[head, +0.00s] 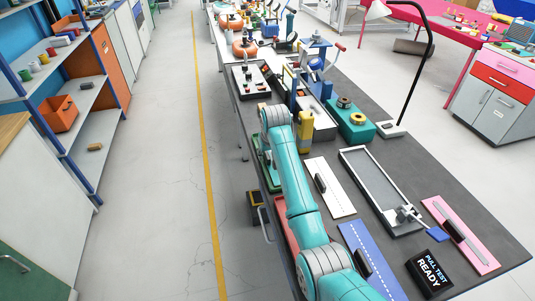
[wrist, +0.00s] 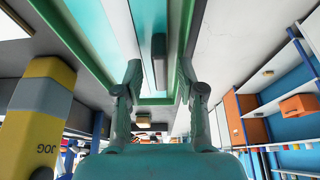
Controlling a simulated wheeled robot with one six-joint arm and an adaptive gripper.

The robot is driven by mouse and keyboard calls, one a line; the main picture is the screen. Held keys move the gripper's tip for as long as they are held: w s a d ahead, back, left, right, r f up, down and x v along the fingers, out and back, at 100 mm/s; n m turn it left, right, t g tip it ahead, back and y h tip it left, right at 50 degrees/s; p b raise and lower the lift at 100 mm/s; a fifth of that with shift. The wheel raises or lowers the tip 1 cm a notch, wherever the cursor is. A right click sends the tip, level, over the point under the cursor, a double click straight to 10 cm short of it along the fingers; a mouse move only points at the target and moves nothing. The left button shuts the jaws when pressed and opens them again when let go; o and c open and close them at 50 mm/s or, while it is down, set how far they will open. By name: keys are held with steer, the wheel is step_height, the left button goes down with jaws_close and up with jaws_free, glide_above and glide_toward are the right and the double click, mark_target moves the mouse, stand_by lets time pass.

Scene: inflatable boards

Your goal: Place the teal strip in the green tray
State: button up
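In the wrist view a teal strip (wrist: 138,25) with a pale line and a dark grey grip block (wrist: 159,62) lies within the walls of the green tray (wrist: 100,43). My gripper (wrist: 158,72) is open, its two fingers on either side of the strip and block with gaps visible. Whether the strip rests flat on the tray floor I cannot tell. In the head view the green tray (head: 262,168) shows only as a sliver at the bench's left edge. My arm hides the strip and the fingers there.
A yellow and grey post marked JOG (wrist: 43,105) stands close to my gripper; it also shows in the head view (head: 305,128). A white strip (head: 328,198), blue strip (head: 368,262), pink strip (head: 470,250) and grey tray (head: 370,175) lie right of my arm. A red tray (head: 284,226) is beside it.

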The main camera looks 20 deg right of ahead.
steer(key=v, duration=1.2)
